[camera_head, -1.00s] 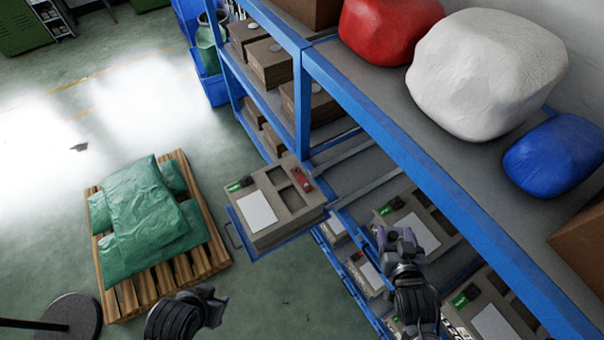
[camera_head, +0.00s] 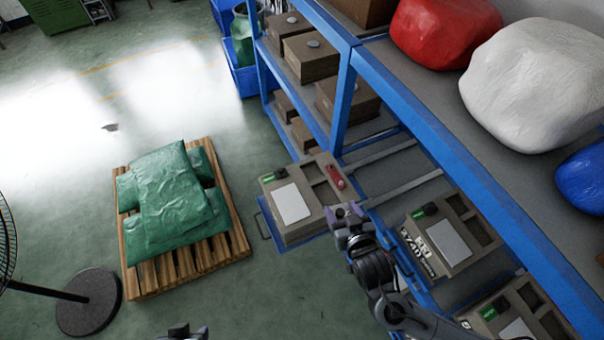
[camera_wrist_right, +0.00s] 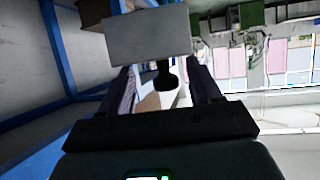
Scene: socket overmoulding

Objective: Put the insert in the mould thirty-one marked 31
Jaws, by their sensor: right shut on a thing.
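A tan mould (camera_head: 265,197) with a white sheet, a green label and a red part (camera_head: 336,177) sits on a pulled-out blue drawer (camera_head: 265,228). No number 31 is readable on it. My right gripper (camera_head: 345,211) is at the mould's right front corner; contact cannot be told. Only the top of my left gripper (camera_head: 187,332) shows at the bottom edge.
Further moulds (camera_head: 442,240) sit on the blue rack (camera_head: 430,125) at right, one with partly readable lettering. Red, white and blue lumps (camera_head: 535,85) lie on its top shelf. A pallet (camera_head: 187,265) with green sacks and a fan stand at left. Floor between pallet and drawer is clear.

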